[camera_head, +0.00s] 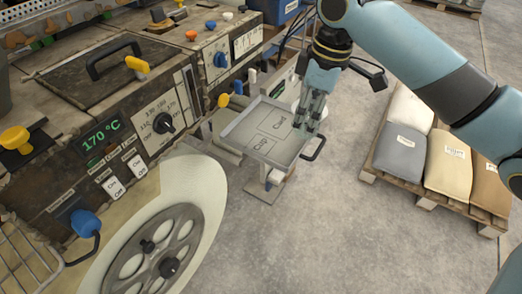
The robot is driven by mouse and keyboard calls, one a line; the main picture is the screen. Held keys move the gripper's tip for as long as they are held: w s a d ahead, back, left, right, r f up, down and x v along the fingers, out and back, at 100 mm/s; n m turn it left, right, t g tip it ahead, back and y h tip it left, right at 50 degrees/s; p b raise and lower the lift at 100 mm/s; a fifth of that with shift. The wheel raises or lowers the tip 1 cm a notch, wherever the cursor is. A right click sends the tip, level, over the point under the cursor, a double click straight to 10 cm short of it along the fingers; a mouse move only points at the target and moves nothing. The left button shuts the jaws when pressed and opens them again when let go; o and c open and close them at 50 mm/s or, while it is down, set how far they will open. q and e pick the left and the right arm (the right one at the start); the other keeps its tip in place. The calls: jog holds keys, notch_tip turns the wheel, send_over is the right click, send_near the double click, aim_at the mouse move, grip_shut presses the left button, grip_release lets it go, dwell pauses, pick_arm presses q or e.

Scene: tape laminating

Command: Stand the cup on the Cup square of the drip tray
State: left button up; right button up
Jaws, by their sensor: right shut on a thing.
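The drip tray (238,131) is a shallow grey tray at the middle of the view, beside the machine. Two outlined squares are marked on its floor. The nearer, left one is the Cup square (261,144); the other's label is hard to read. My right gripper (313,122) points down at the tray's right edge. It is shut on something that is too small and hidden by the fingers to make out. I see no cup clearly anywhere, and none stands on the Cup square. My left gripper is not in view.
The machine (95,150), with a 170 °C display, knobs and a spoked handwheel (150,262), fills the left. A black handle (315,148) juts from the tray's right side. A pallet with several sacks (448,160) stands right. The floor between is clear.

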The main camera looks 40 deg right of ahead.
jog(key=shift+w+d+f, duration=0.25)
jog(key=shift+d+f, duration=0.05)
jog(key=shift+d, duration=0.3)
jog(key=shift+w+d+f+b, duration=0.15)
jog(key=shift+w+b, duration=0.15)
jog(key=shift+b, duration=0.05)
jog(key=w+a+f, duration=0.1)
jog(key=w+f, duration=0.1)
jog(key=w, duration=0.1)
jog(key=w+a+f, duration=0.2)
jog(key=w, duration=0.1)
jog(key=w+a+f+b, duration=0.1)
jog(key=w+a+f, duration=0.1)
jog(key=w, duration=0.1)
jog(key=shift+w+a+f, duration=0.1)
jog(key=shift+w+f, duration=0.1)
jog(key=shift+w, duration=0.2)
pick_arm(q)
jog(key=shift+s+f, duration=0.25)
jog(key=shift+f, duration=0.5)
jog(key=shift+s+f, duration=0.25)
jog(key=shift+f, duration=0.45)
pick_arm(e)
send_over(259, 144)
jog(key=shift+s+f, duration=0.15)
jog(key=shift+f, duration=0.9)
jog(key=shift+s+f, duration=0.1)
jog(key=shift+f, duration=0.9)
jog(key=o, duration=1.9)
jog(key=shift+f, duration=0.15)
